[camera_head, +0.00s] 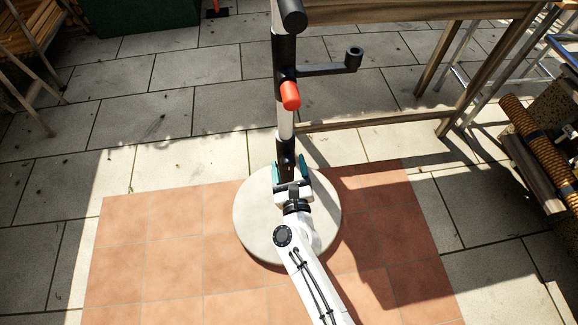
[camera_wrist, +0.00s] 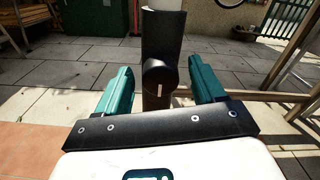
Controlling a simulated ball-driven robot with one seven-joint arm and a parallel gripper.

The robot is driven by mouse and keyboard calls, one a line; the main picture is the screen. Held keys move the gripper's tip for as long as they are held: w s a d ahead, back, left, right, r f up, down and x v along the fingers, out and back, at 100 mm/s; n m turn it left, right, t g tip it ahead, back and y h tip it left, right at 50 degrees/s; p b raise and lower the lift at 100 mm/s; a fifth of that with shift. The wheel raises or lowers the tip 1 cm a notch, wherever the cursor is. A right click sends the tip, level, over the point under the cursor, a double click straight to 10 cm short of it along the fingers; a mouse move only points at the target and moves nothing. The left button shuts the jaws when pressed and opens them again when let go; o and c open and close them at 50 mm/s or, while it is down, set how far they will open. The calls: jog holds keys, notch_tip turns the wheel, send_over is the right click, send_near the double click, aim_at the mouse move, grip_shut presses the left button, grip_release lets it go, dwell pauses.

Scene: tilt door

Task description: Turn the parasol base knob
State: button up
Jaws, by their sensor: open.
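The parasol base is a pale round slab (camera_head: 252,228) on terracotta tiles, with a black tube (camera_head: 285,150) rising from it around the white pole. In the wrist view the black tube (camera_wrist: 163,35) carries a round black knob (camera_wrist: 154,74) with a short pale mark on its face. My gripper (camera_head: 289,172) is low in front of the tube, above the slab. Its teal fingers are open, one on each side of the knob in the wrist view (camera_wrist: 160,80). I cannot tell whether they touch it. In the head view my gripper hides the knob.
Higher on the pole are an orange-red part (camera_head: 290,95) and a black crank arm (camera_head: 328,70) reaching right. A wooden table (camera_head: 378,118) stands behind to the right. Wooden seating (camera_head: 38,45) is at the upper left. The tiles left of the slab are clear.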

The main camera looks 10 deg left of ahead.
jog(key=c, duration=1.1)
jog(key=shift+o, duration=0.2)
